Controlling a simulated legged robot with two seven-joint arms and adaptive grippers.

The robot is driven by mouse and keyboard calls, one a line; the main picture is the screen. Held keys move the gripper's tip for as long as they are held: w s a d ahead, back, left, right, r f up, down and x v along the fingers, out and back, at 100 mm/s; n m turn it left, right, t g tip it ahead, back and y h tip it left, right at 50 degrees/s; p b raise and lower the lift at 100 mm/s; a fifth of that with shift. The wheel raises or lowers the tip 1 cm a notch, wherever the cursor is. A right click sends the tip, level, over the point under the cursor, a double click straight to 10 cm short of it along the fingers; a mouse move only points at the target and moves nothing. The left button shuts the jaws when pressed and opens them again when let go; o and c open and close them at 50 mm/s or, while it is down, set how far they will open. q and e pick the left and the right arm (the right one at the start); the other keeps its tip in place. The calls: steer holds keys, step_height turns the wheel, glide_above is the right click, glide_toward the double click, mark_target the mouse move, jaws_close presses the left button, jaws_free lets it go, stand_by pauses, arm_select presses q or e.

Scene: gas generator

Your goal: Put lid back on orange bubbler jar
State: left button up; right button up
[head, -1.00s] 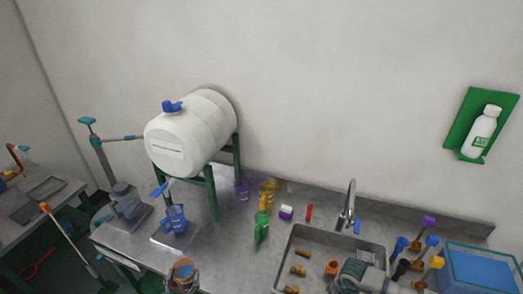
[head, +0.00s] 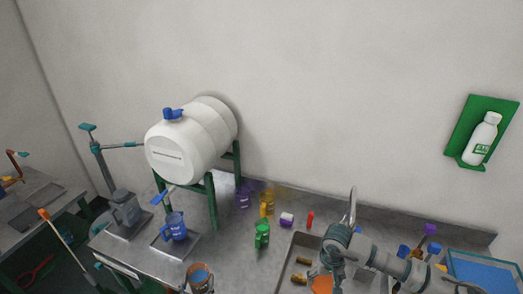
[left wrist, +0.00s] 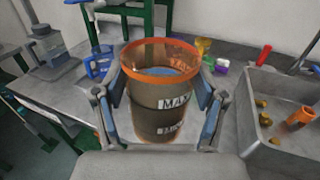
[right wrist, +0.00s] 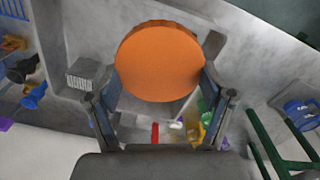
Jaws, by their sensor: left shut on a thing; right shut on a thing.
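The bubbler jar (left wrist: 157,120) is a see-through, brownish cylinder with an orange rim, white labels and bluish contents. It stands upright with its top open, and it also shows at the bottom of the head view (head: 200,279). My left gripper (left wrist: 160,90) is shut around the jar's sides, one finger on each side. The lid (right wrist: 158,64) is a round orange disc. My right gripper (right wrist: 160,95) is shut on its edges. In the head view the lid (head: 322,285) is over the sink, right of the jar and apart from it.
The steel sink (head: 284,270) holds brass pieces (head: 302,261) and an orange cylinder (left wrist: 302,117). Green (head: 262,236), purple-and-white (head: 287,220) and red (head: 310,219) items stand behind the jar on the counter. A blue pitcher (head: 176,227) is to the left, below a white tank (head: 190,143).

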mark_target(202, 291)
arm_select(q)
steer(key=f+b, duration=0.3)
steer(key=f, duration=0.1)
steer(key=d+f+b, duration=0.1)
steer(key=f+b, duration=0.1)
steer(key=shift+f+b, duration=0.25)
steer(key=shift+b, duration=0.1)
steer(key=shift+a, duration=0.4)
steer(key=shift+d, duration=0.15)
steer(key=s+d+r+m+g+h, duration=0.1)
steer(key=d+m+g+h, duration=0.3)
steer(key=d+m+h, duration=0.4)
steer(key=shift+s+d+h, duration=0.25)
steer(key=shift+d+h, duration=1.55)
steer(key=shift+d, duration=1.55)
